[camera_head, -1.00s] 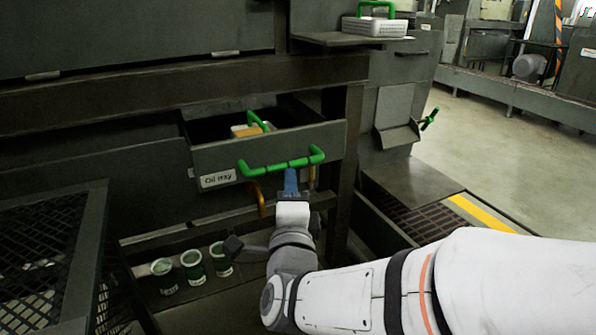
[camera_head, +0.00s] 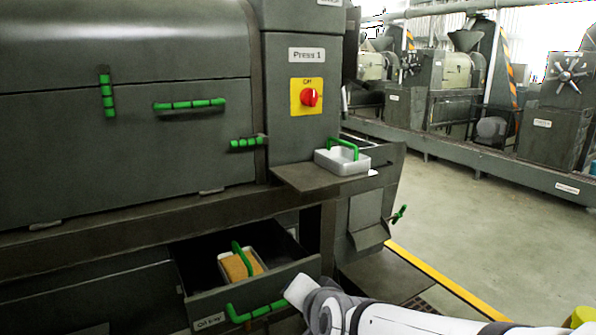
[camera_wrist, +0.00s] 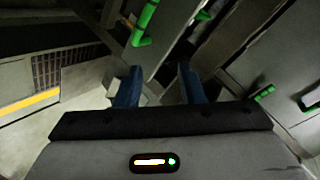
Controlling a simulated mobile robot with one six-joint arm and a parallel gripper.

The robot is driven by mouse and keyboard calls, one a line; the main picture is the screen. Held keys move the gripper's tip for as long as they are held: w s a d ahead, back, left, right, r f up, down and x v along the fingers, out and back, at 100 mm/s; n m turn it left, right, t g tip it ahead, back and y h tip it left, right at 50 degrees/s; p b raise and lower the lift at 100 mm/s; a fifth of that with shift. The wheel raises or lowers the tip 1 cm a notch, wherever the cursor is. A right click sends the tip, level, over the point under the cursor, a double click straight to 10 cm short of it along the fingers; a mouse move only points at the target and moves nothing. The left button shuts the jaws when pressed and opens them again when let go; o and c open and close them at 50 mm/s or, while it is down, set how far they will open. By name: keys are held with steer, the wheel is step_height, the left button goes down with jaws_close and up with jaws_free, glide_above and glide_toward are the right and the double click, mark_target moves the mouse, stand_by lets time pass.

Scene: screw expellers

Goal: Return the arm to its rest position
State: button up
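My gripper (camera_wrist: 158,80) shows in the wrist view with its two blue fingers apart and nothing between them. In the head view, my white wrist is at the bottom, by the right front corner of the open drawer (camera_head: 207,311); the fingertips cannot be made out there. The drawer has a green handle (camera_head: 258,311) and an oil tray label. A green handle also shows in the wrist view (camera_wrist: 146,18), beyond the fingers and apart from them.
A tray with a yellowish block (camera_head: 240,266) and green handle lies in the open drawer. A pale metal tray (camera_head: 342,162) stands on a shelf (camera_head: 330,180) above my wrist. The press body (camera_head: 130,140) fills the left. Open floor (camera_head: 470,240) lies to the right.

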steer(key=s+d+r+n+g+h+p, duration=0.3)
steer(key=s+d+r+n+g+p, duration=0.3)
steer(key=s+d+r+p, duration=0.7)
steer(key=d+r+g+p, duration=0.1)
steer(key=g+p, duration=0.1)
steer(key=p, duration=0.2)
steer(key=shift+s+d+h, duration=0.15)
steer(key=shift+s+h, duration=0.05)
steer(key=shift+h, duration=0.2)
